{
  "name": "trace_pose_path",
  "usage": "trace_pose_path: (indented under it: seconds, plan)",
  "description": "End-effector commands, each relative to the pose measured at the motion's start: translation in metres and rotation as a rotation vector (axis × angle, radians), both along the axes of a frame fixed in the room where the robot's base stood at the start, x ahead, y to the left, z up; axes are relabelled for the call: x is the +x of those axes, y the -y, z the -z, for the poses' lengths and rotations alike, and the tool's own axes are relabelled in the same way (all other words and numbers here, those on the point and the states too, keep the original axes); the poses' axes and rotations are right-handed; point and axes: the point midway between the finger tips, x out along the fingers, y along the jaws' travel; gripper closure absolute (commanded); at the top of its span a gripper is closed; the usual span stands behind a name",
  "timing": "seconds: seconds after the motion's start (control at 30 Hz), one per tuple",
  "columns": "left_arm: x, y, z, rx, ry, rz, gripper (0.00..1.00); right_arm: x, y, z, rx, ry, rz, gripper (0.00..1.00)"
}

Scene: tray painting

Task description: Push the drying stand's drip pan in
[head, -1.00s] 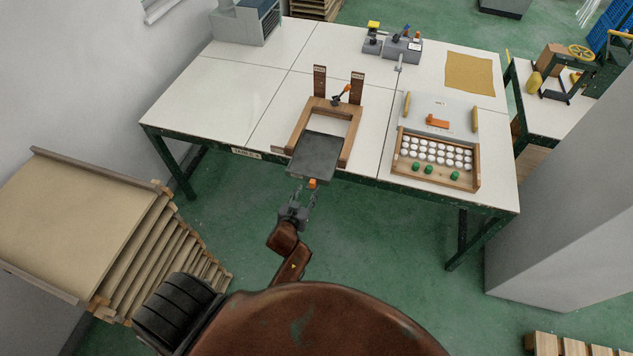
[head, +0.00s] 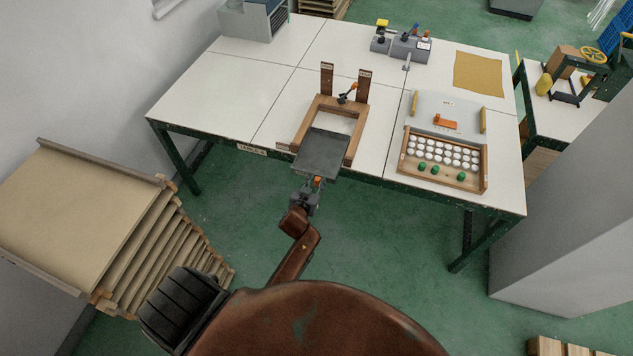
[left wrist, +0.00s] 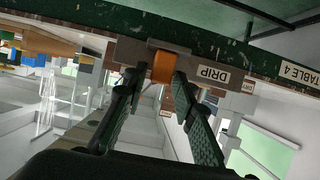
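The drip pan (head: 321,154) is a dark grey, flat pan that sticks out past the table's front edge from the wooden drying stand (head: 356,140). An orange tab is on the pan's front end; it shows in the left wrist view (left wrist: 163,66) beside a "DRIP" label. My left gripper (head: 316,184) is at the pan's front end. In the left wrist view its two fingers stand apart, one on each side of the orange tab, with a gap visible on the left. Whether they touch the tab is unclear. My right gripper is not in view.
The white table (head: 224,96) has a green frame edge. A wooden tray (head: 484,177) with white and green pieces lies right of the stand. A stack of boards (head: 70,215) stands at the left. A grey pillar (head: 560,240) stands at the right. The floor before the table is clear.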

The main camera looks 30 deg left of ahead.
Motion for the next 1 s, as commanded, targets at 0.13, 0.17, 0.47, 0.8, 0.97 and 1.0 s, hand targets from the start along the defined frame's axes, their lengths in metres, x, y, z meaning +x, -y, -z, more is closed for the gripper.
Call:
trace_pose_path:
  seconds: [0.13,0.17,0.47,0.8,0.97,1.0]
  plan:
    - [0.0,0.0,0.0,0.0,0.0,0.0,0.87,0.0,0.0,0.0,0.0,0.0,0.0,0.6]
    - [0.0,0.0,0.0,0.0,0.0,0.0,0.89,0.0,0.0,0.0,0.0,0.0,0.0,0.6]
    - [0.0,0.0,0.0,0.0,0.0,0.0,1.0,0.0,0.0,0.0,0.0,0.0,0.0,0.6]
    - [0.001,0.0,0.0,0.0,0.0,0.0,1.0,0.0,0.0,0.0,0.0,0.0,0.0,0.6]
    - [0.016,-0.003,0.001,0.0,0.001,0.001,1.0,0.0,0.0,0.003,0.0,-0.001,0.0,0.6]
    - [0.021,-0.005,0.001,0.0,0.002,0.001,1.0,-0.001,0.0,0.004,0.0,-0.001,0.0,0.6]
